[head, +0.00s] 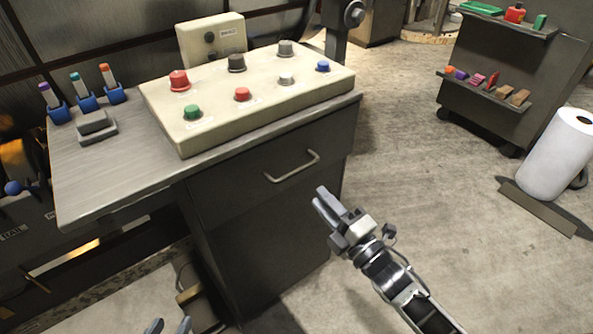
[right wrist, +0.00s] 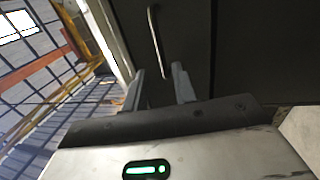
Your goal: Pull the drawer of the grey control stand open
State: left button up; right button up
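The grey control stand (head: 262,242) has a drawer (head: 232,190) under its top, and the drawer front looks flush and closed. A pale bar handle (head: 294,171) is on the drawer front. My right gripper (head: 322,198) is to the right of and below the handle in the head view, apart from it. In the right wrist view the two fingers of my right gripper (right wrist: 158,84) are spread with nothing between them, and the handle (right wrist: 154,42) lies ahead of the gap. My left gripper (head: 169,326) shows only its fingertips at the bottom edge, spread apart and empty.
A button panel (head: 262,101) with coloured knobs sits on the stand's top. Several markers in blue holders (head: 87,103) and a grey block (head: 96,129) are at the left. A dark shelf cart (head: 480,113) and a white roll (head: 556,158) are at the right.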

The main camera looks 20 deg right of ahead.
aim_at(297, 169)
jog(key=x, duration=0.9)
jog(key=shift+w+a, duration=0.1)
jog(key=shift+w, duration=0.3)
jog(key=shift+c, duration=0.2)
grip_shut()
